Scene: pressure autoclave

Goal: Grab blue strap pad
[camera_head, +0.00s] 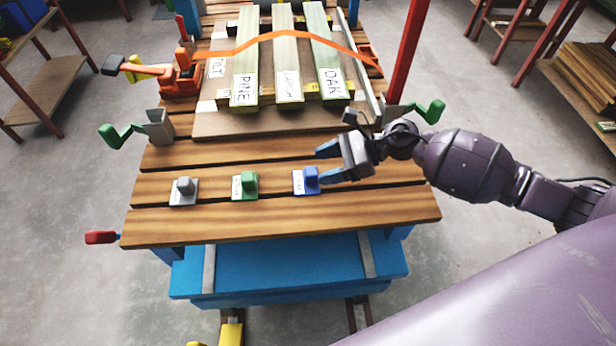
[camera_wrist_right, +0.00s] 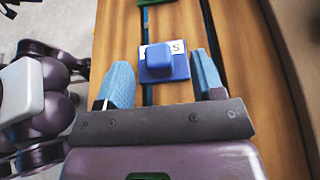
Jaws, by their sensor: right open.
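The blue strap pad (camera_head: 306,180) is a small square plate with a raised block and a white label, on the slatted wooden bench top at the right of a row of pads. In the right wrist view the blue pad (camera_wrist_right: 163,62) lies ahead, just beyond and between the fingertips. My right gripper (camera_head: 322,166) is open and empty, coming from the right, with its two blue fingers beside the pad. It also shows in the right wrist view (camera_wrist_right: 162,80). Contact with the pad cannot be told. My left gripper is not in view.
A green pad (camera_head: 245,185) and a grey pad (camera_head: 184,191) sit left of the blue one. Labelled boards (camera_head: 287,60) lie behind under an orange strap (camera_head: 255,41). A red post (camera_head: 406,50) and green-handled clamp (camera_head: 430,111) stand at the back right. The front slat is clear.

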